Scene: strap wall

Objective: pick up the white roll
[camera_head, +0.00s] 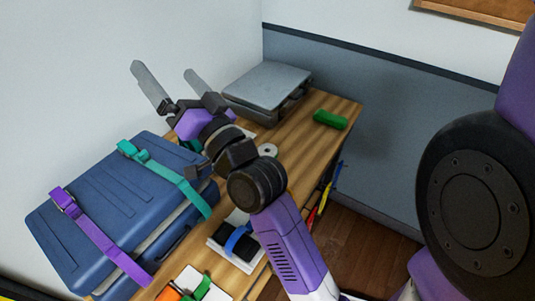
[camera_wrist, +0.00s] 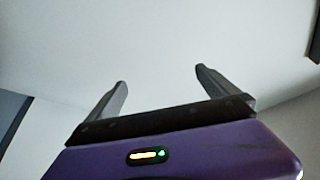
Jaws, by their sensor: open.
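A small white roll (camera_head: 268,150) with a dark hole in its middle sits on the wooden table (camera_head: 290,138), just beyond my arm's wrist joint. My gripper (camera_head: 165,74) is raised above the far left part of the table, up and to the left of the roll in the head view. Its two fingers are spread apart with nothing between them. In the wrist view, my gripper (camera_wrist: 160,78) faces only pale wall or ceiling, and the roll is not in that view.
A blue case (camera_head: 105,205) with purple and teal straps fills the table's left side. A grey flat device (camera_head: 268,84) stands at the back, and a green roll (camera_head: 330,119) lies right of it. A white tray (camera_head: 222,252) with a blue-banded black item is nearer the front.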

